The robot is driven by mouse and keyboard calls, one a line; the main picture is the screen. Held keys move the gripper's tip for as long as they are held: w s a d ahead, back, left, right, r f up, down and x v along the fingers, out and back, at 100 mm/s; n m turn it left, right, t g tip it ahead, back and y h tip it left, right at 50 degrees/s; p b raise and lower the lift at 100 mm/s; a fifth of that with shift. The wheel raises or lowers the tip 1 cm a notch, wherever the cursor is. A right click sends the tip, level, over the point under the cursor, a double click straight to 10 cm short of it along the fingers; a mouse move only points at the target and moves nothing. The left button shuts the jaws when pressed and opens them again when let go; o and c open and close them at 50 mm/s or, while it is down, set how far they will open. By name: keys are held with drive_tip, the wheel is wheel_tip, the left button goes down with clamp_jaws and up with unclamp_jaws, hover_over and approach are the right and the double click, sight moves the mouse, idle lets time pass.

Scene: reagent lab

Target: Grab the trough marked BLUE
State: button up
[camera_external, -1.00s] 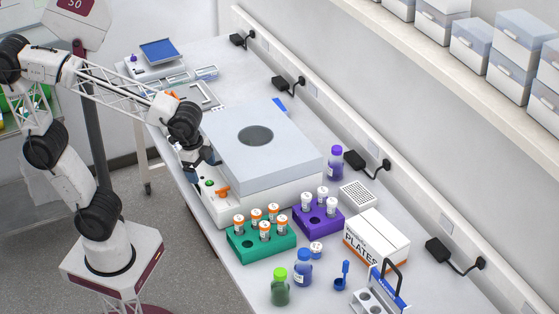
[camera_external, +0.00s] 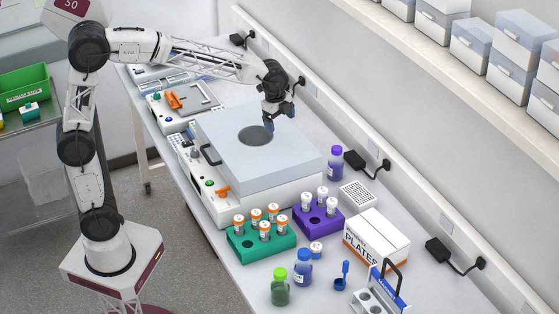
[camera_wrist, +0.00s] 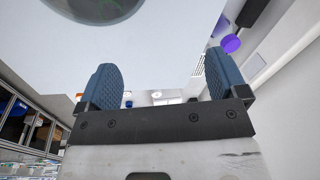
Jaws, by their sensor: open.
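I cannot make out any trough marked BLUE; no such label is readable in either view now. Small shallow pale containers (camera_external: 178,84) lie at the far end of the bench, partly hidden by my arm, and I cannot tell whether one is the trough. My gripper (camera_external: 279,116) is above the far right part of the large grey-lidded instrument (camera_external: 270,160). In the wrist view my gripper (camera_wrist: 162,82) shows two blue ridged fingers wide apart, with nothing between them.
A green rack (camera_external: 262,246) and a purple rack (camera_external: 322,222) hold capped tubes. A purple-capped bottle (camera_external: 335,163) stands beside the instrument. Nearer are a PLATES box (camera_external: 375,240), a green bottle (camera_external: 280,288) and a blue bottle (camera_external: 303,268). Power adapters line the wall.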

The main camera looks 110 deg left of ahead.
drive_tip(key=s+a+f+m, duration=0.1)
drive_tip(key=a+f, duration=0.1)
drive_tip(key=a, duration=0.7)
drive_tip(key=s+a+f+m, duration=0.1)
drive_tip(key=a+f, duration=0.2)
drive_tip(key=a, duration=0.7)
drive_tip(key=s+a+f, duration=0.2)
drive_tip(key=a, duration=0.7)
drive_tip(key=s+a+f+m, duration=0.1)
drive_tip(key=s+a+f, duration=0.3)
drive_tip(key=a, duration=0.3)
drive_tip(key=s+a+f+m+g, duration=0.1)
drive_tip(key=s+a+f, duration=0.4)
drive_tip(key=s+a, duration=0.2)
drive_tip(key=shift+s+a+f+m+h, duration=0.3)
drive_tip(key=shift+a+m+h, duration=0.1)
drive_tip(key=shift+a, duration=0.2)
drive_tip(key=shift+w+f, duration=0.1)
drive_tip(key=shift+f, duration=1.2)
drive_tip(key=shift+w+f, duration=0.1)
drive_tip(key=shift+f, duration=2.5)
